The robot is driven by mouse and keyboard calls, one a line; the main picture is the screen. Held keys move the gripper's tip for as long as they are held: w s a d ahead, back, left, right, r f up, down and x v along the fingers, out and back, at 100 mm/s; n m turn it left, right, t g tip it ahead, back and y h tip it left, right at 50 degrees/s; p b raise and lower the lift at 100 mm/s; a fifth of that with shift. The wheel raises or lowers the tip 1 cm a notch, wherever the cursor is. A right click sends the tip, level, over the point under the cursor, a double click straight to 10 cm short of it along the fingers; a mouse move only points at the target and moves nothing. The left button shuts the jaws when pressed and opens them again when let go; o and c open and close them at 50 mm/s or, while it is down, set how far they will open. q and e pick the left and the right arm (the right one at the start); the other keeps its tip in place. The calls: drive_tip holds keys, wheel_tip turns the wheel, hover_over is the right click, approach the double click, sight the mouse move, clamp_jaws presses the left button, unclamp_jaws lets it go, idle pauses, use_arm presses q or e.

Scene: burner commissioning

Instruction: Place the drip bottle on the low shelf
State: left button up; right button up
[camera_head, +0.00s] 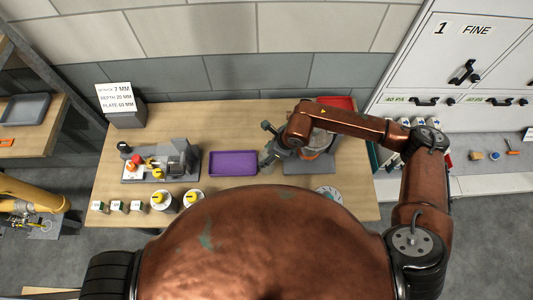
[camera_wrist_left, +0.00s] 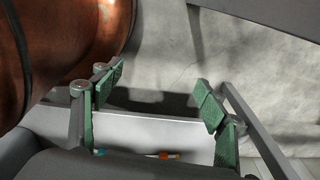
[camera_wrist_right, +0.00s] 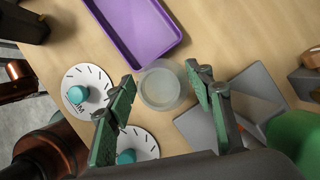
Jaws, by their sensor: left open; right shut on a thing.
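My right gripper (camera_head: 268,155) is over the middle of the wooden table, just right of the purple tray (camera_head: 233,163). In the right wrist view its green-padded fingers (camera_wrist_right: 160,97) are shut on a round, translucent vessel (camera_wrist_right: 160,85), which looks like the drip bottle seen from above. I cannot tell whether its base touches the table. My left gripper shows only in the left wrist view, where its fingers (camera_wrist_left: 160,112) are spread and empty above a grey ledge. A wooden shelf (camera_head: 62,140) stands at the left; I cannot tell whether it is the low shelf.
A grey device with a red button (camera_head: 160,160) stands on the table's left. A grey plate (camera_head: 310,167) lies right of the gripper. A white cabinet (camera_head: 450,70) and ledge (camera_head: 490,185) stand at right.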

drive_tip(key=shift+f, duration=0.1)
drive_tip(key=o, duration=1.6)
